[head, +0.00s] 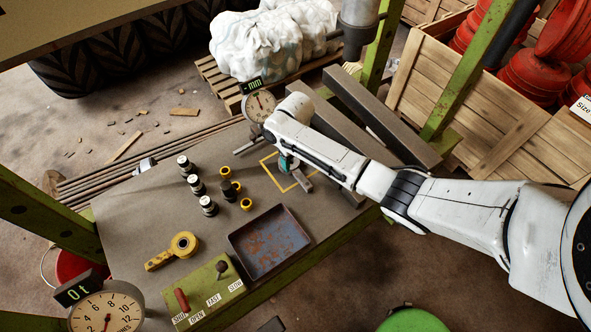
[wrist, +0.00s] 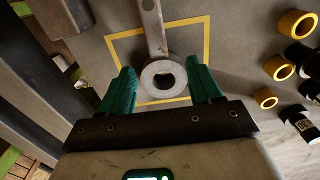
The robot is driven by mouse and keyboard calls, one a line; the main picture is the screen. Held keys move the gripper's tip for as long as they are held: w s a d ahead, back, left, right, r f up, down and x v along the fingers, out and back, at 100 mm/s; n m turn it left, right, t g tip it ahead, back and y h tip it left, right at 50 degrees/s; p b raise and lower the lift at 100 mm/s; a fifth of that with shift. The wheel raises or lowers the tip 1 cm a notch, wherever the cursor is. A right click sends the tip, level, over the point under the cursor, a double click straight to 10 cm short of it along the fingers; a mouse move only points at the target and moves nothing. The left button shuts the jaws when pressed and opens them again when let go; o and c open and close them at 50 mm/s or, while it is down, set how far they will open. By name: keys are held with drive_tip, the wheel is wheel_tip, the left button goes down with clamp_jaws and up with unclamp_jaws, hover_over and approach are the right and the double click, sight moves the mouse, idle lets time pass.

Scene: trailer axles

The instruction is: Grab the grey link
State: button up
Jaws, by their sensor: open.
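The grey link (wrist: 154,32) is a flat bar with a round ring end and a dark hole. It lies on the workbench inside a yellow painted square (wrist: 207,40). In the head view, part of the link (head: 303,181) shows beside my gripper; the rest is hidden under the arm. My gripper (wrist: 163,84) has teal fingers, open and empty, one on each side of the ring end in the wrist view. I cannot tell how far above the link they are. In the head view my gripper (head: 287,164) is over the yellow square.
Yellow rings (head: 246,204) and several black cylinders (head: 207,206) stand left of the square. A rusty tray (head: 270,243), a control box (head: 208,292) and a yellow tool (head: 173,250) lie nearer. Thick steel beams (head: 380,120) and a dial gauge (head: 259,105) are behind.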

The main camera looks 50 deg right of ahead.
sight(297, 171)
drive_tip(key=shift+s+f, duration=0.15)
drive_tip(key=shift+f, duration=1.2)
drive_tip(key=shift+s+f, duration=0.1)
drive_tip(key=shift+f, duration=1.25)
drive_tip(key=shift+c, duration=0.3)
clamp_jaws()
drive_tip(key=shift+w+r, duration=0.1)
drive_tip(key=shift+r, duration=0.05)
